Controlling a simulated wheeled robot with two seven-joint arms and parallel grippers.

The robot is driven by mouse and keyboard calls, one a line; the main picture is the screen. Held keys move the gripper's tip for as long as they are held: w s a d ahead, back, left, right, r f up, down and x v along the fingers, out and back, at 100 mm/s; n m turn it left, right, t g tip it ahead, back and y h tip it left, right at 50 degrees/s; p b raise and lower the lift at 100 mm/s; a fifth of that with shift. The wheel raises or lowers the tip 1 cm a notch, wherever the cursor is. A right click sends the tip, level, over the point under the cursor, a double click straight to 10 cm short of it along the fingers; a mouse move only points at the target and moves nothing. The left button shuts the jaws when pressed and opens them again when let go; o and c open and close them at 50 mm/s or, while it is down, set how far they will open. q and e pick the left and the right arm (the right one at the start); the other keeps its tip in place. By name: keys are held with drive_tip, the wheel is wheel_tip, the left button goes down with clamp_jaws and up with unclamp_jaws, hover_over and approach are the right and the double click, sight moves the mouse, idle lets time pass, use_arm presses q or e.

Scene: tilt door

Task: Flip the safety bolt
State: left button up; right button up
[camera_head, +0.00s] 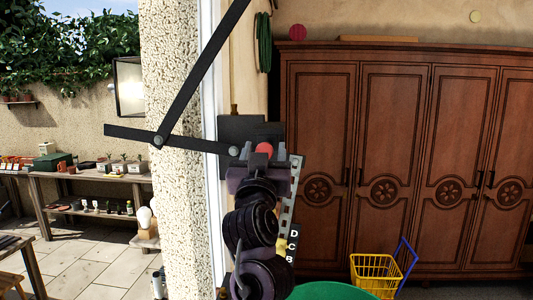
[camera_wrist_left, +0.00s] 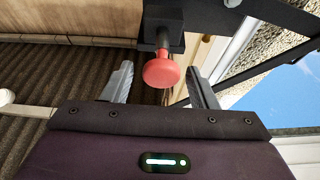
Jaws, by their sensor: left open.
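The safety bolt's red round knob (camera_head: 264,149) sticks out from a black metal plate (camera_head: 236,128) beside the white door frame. In the left wrist view the red knob (camera_wrist_left: 161,71) sits on a dark stem below a black block (camera_wrist_left: 160,28). My left gripper (camera_head: 265,163) is at the knob. In the left wrist view the left gripper (camera_wrist_left: 159,80) is open, with one finger on each side of the knob and a gap to both. The knob hides part of the stem. My right gripper is not in view.
Black linkage bars (camera_head: 190,90) run up and left from the plate, across the speckled wall edge (camera_head: 173,190). A wooden wardrobe (camera_head: 400,160) stands behind on the right. A yellow basket (camera_head: 375,274) and a green round object (camera_head: 333,291) are low down.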

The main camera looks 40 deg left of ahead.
use_arm(q)
drive_tip(key=b+v, duration=0.2)
drive_tip(key=v, duration=0.5)
drive_tip(key=shift+s+d, duration=0.2)
drive_tip(key=shift+d, duration=0.1)
drive_tip(key=shift+f, duration=0.1)
